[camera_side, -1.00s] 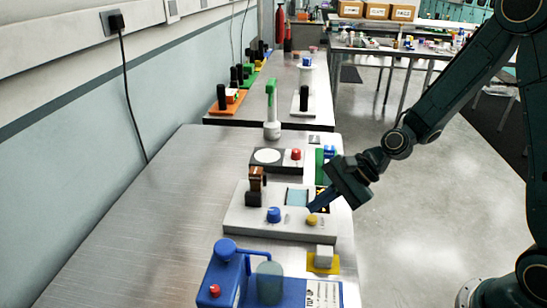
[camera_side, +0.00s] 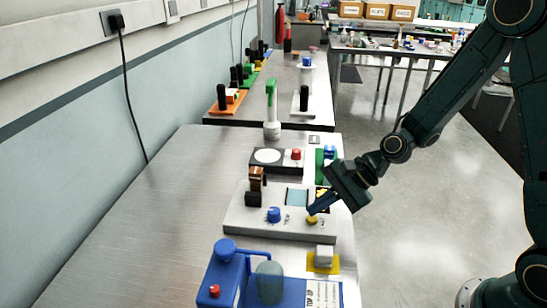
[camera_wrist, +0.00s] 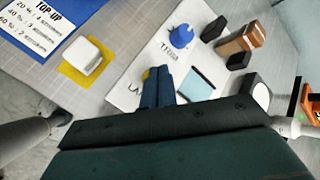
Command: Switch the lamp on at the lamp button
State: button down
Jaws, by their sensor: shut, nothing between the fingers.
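A white module (camera_side: 240,222) on the metal bench carries a yellow button (camera_side: 311,220) at its front right corner. Lettering starting "LA" stands beside that button in the wrist view, partly hidden by my fingers. My gripper (camera_side: 311,210) is shut and empty, its blue fingertips at the top of the yellow button; I cannot tell whether they touch or press it. In the wrist view my gripper (camera_wrist: 161,70) covers most of the button, leaving a yellow sliver (camera_wrist: 146,75). A pale blue window (camera_side: 297,197) sits behind the button.
A blue knob (camera_side: 274,214) marked "TRIM" and a brown-and-black holder (camera_side: 255,188) are on the same module. A white switch on a yellow plate (camera_side: 324,258) and a blue dispenser (camera_side: 225,270) stand in front. A box with a red button (camera_side: 296,154) is behind. The bench's left side is clear.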

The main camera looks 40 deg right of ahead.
aim_at(317, 217)
jog(key=shift+f, duration=0.45)
dwell(0.6)
jog(key=shift+r, duration=0.9)
jog(key=shift+r, duration=3)
jog(key=s+d+r+n+h, duration=0.2)
jog(key=s+d+r+n, duration=0.1)
jog(key=s+n, duration=0.2)
jog(key=s+d+r+n+h, duration=0.3)
jog(key=s+r+n, duration=0.1)
jog(key=s, duration=0.5)
jog(key=s+d+r+n+h, duration=0.2)
jog(key=s+d+r+n, duration=0.1)
jog(key=s+n, duration=0.3)
jog(key=shift+s+d+r+n+h, duration=0.2)
jog(key=shift+s+r+n+h, duration=0.1)
jog(key=shift+s+r, duration=0.35)
